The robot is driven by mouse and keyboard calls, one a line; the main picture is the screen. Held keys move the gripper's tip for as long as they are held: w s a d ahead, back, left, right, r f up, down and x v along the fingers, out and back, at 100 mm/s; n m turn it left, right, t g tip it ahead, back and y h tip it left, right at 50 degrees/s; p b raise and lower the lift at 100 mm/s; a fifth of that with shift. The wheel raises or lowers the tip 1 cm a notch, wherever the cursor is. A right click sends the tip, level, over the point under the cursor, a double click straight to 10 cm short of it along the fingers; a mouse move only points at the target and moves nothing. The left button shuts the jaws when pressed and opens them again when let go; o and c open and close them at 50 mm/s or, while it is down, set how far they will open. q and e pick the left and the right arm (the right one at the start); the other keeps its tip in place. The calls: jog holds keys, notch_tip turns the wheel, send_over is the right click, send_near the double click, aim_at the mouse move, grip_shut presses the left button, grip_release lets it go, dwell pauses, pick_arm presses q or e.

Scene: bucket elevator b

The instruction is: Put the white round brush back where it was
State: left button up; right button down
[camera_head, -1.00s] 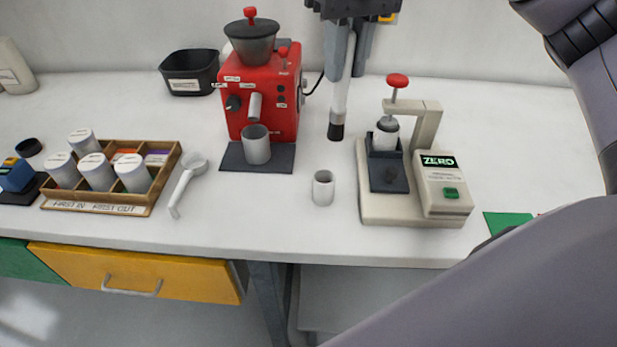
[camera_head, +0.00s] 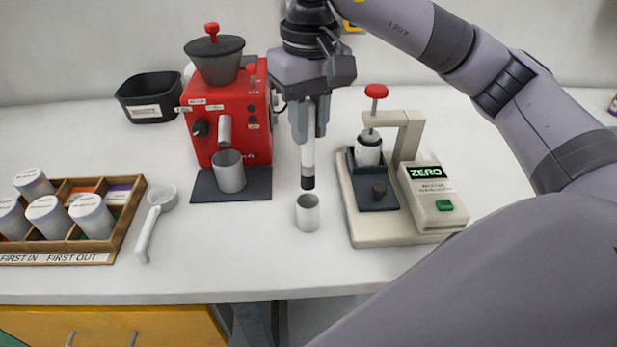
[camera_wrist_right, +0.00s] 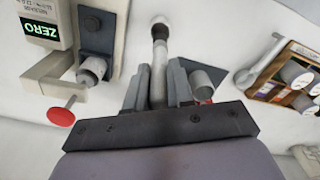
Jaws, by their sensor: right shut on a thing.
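My right gripper (camera_head: 308,130) is shut on the white round brush (camera_head: 308,152), which hangs upright with its black tip down. In the right wrist view, the fingers (camera_wrist_right: 158,88) close on both sides of the white handle (camera_wrist_right: 159,68), and the dark tip points away from the gripper. A small open pale grey cup (camera_head: 308,214) stands on the counter just below the tip in the head view. The tip appears just short of its rim; I cannot tell the exact height gap. My left gripper is not in view.
The red grinder (camera_head: 232,120) with a metal cup (camera_head: 229,172) stands left of the brush. A beige press marked ZERO (camera_head: 432,195) stands close on the right. A scoop (camera_head: 155,215) and a wooden tray of canisters (camera_head: 122,226) lie further left. The counter front is clear.

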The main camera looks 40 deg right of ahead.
aim_at(309, 165)
notch_tip(309, 165, down, 5)
jog(key=shift+r+b, duration=0.2)
jog(key=shift+b, duration=0.15)
jog(key=shift+f, duration=2.55)
jog(key=shift+f, duration=0.15)
jog(key=c, duration=1)
grip_release()
